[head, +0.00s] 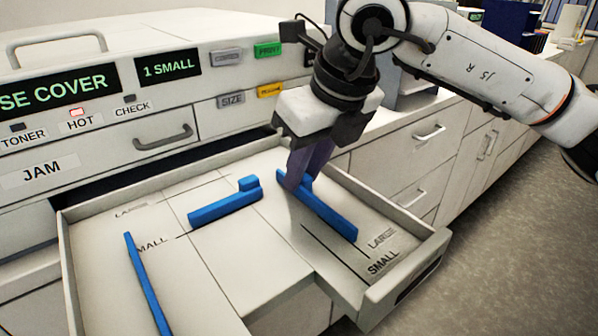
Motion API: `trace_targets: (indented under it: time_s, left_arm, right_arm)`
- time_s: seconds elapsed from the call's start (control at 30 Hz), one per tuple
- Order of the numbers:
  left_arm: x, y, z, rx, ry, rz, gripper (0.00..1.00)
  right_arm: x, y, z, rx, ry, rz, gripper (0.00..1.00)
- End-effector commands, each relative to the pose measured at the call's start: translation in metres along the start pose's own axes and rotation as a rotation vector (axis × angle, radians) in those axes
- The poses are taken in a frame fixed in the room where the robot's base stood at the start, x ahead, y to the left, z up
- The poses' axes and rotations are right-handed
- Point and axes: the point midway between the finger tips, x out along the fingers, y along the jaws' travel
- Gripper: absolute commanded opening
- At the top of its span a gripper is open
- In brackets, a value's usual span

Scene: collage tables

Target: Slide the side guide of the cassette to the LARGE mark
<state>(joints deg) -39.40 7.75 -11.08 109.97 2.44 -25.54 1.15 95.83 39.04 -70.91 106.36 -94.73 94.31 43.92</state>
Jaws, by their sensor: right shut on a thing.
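The cassette (432,246) is a pale open drawer pulled out below the printer. A blue side guide bar (330,213) lies in its right part. The bar's near end is just left of the printed LARGE mark (382,239). The SMALL mark (383,263) is nearer me, by a dark line. My right gripper (294,182) points down and is shut on the far end of this bar, whose grip point the fingers partly hide. Another blue bar (147,285) lies at the left, and a blue stepped piece (224,204) sits in the middle. My left gripper is out of view.
The printer front (100,120) rises behind the cassette, with a JAM drawer handle (163,138) and several buttons. Its display reads 1 SMALL (169,67). White cabinets (420,160) stand at the right. Open floor (520,240) lies at the lower right.

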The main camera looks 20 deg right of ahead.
Motion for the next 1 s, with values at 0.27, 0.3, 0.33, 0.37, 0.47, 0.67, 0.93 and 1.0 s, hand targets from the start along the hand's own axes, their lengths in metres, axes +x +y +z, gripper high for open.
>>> trace_targets:
  time_s: [0.27, 0.3, 0.33, 0.37, 0.47, 0.67, 0.93, 1.0]
  left_arm:
    - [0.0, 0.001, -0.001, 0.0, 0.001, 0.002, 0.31]
    - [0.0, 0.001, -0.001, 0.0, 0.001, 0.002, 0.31]
    - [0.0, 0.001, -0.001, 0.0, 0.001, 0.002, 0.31]
    - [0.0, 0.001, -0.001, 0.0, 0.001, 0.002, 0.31]
    - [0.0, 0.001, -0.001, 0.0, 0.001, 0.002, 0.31]
    - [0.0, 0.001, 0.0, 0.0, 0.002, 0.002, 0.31]
    - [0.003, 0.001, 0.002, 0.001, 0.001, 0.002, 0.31]
    - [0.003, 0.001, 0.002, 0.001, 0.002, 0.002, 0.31]
  right_arm:
    - [-0.002, -0.008, 0.002, 0.01, -0.004, -0.017, 0.33]
    - [-0.002, -0.007, 0.002, 0.01, -0.004, -0.016, 0.33]
    - [-0.002, -0.007, 0.002, 0.01, -0.004, -0.016, 0.33]
    - [-0.002, -0.007, 0.002, 0.01, -0.003, -0.016, 0.33]
    - [-0.002, -0.006, 0.001, 0.009, -0.003, -0.015, 0.33]
    - [-0.009, -0.006, 0.002, 0.008, -0.005, -0.013, 0.33]
    - [-0.058, -0.005, 0.002, 0.007, -0.008, -0.013, 0.33]
    - [-0.071, -0.004, 0.002, 0.008, -0.007, -0.012, 0.33]
